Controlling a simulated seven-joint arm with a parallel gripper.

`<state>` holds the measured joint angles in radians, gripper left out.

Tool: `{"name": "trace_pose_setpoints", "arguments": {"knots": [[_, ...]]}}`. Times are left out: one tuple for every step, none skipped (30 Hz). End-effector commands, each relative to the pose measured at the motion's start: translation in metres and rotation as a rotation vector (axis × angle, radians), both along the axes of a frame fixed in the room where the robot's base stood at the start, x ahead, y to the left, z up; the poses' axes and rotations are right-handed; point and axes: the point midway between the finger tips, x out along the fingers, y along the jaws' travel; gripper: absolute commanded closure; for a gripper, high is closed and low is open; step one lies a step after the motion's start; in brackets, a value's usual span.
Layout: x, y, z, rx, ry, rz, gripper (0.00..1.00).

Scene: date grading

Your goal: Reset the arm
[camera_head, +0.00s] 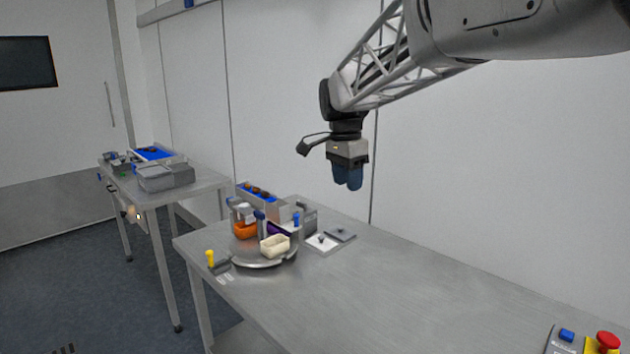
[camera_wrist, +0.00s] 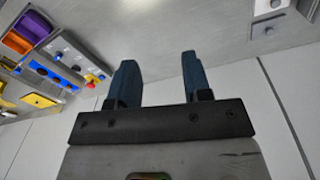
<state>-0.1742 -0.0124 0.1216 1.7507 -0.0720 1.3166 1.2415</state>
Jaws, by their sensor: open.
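My gripper (camera_head: 348,178) hangs in the air above the grey table (camera_head: 400,285), its blue fingers pointing down. It is well clear of everything on the table. In the wrist view my gripper (camera_wrist: 157,80) has its two dark blue fingers apart, with nothing between them. The arm reaches in from the upper right in the head view.
A round metal turntable (camera_head: 262,262) carries an orange container (camera_head: 245,230) and a cream container (camera_head: 275,246). A yellow-topped lever (camera_head: 210,258) stands beside it. A red button (camera_head: 607,340) is at the front right. A second table (camera_head: 205,184) stands behind left. The table's middle is bare.

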Motion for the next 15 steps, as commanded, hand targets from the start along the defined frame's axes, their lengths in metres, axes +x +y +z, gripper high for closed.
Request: {"name": "trace_pose_setpoints", "arguments": {"knots": [[-0.014, -0.007, 0.001, 0.004, -0.006, 0.030, 0.55], [-0.022, -0.010, 0.000, 0.006, -0.009, 0.050, 0.55], [-0.032, -0.015, -0.001, 0.010, -0.014, 0.077, 0.55], [-0.039, -0.018, -0.002, 0.012, -0.017, 0.097, 0.55], [-0.047, -0.022, -0.002, 0.013, -0.021, 0.118, 0.55], [-0.057, -0.026, -0.004, 0.016, -0.025, 0.145, 0.55], [-0.064, -0.029, -0.005, 0.017, -0.030, 0.165, 0.55], [-0.072, -0.032, -0.006, 0.019, -0.033, 0.186, 0.55], [-0.082, -0.036, -0.008, 0.021, -0.037, 0.213, 0.55], [-0.090, -0.038, -0.009, 0.022, -0.041, 0.232, 0.55], [-0.097, -0.041, -0.011, 0.023, -0.044, 0.254, 0.55], [-0.107, -0.045, -0.012, 0.024, -0.051, 0.280, 0.55], [-0.115, -0.048, -0.015, 0.026, -0.053, 0.300, 0.55], [-0.122, -0.051, -0.016, 0.026, -0.058, 0.321, 0.55], [-0.133, -0.054, -0.019, 0.027, -0.062, 0.347, 0.55]]}}
